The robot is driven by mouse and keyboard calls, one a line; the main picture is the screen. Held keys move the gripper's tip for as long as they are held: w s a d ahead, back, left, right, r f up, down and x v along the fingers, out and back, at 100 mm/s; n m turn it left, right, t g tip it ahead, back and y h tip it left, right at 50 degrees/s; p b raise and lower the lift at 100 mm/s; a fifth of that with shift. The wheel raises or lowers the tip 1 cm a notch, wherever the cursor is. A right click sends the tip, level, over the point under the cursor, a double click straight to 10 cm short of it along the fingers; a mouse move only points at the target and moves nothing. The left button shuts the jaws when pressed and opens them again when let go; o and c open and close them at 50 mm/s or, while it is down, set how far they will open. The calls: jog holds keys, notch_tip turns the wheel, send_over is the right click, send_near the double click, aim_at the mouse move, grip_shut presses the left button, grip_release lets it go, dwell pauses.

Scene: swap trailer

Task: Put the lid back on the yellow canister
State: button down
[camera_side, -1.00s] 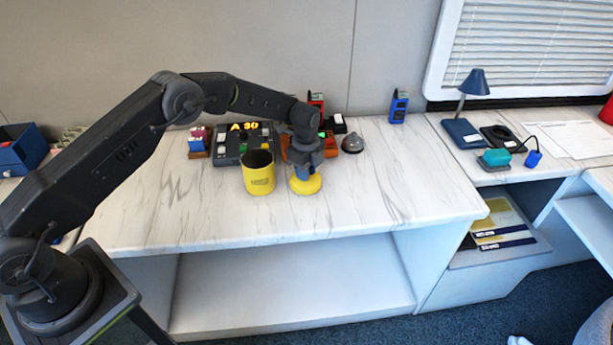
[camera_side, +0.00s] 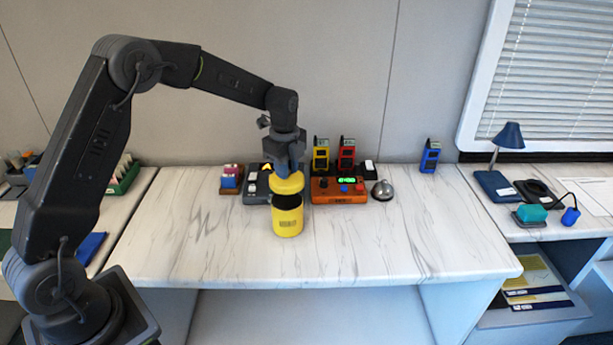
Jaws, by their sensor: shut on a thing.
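The yellow canister (camera_side: 288,222) stands upright on the marble-patterned counter, with its dark open mouth partly showing. The yellow lid (camera_side: 287,184) is in my gripper (camera_side: 284,172), above the canister's mouth in the picture. My gripper points down and is shut on the top of the lid. A dark band of the mouth shows between lid and canister, so the lid looks apart from the rim. I cannot tell how far above it is, or how exactly it is lined up.
Behind the canister are a dark control box (camera_side: 256,188) and an orange box with buttons (camera_side: 338,191). A silver bell (camera_side: 383,190) stands right of them. Yellow (camera_side: 321,155), red (camera_side: 346,154) and blue (camera_side: 430,156) devices stand at the back. The counter's front and right are clear.

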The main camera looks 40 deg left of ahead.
jog(key=shift+s+a, duration=0.1)
jog(key=shift+s, duration=0.05)
jog(key=shift+f, duration=3.1)
jog(key=shift+f, duration=0.2)
jog(key=shift+c, duration=2.3)
grip_release()
jog(key=shift+r, duration=0.15)
jog(key=shift+r, duration=3.4)
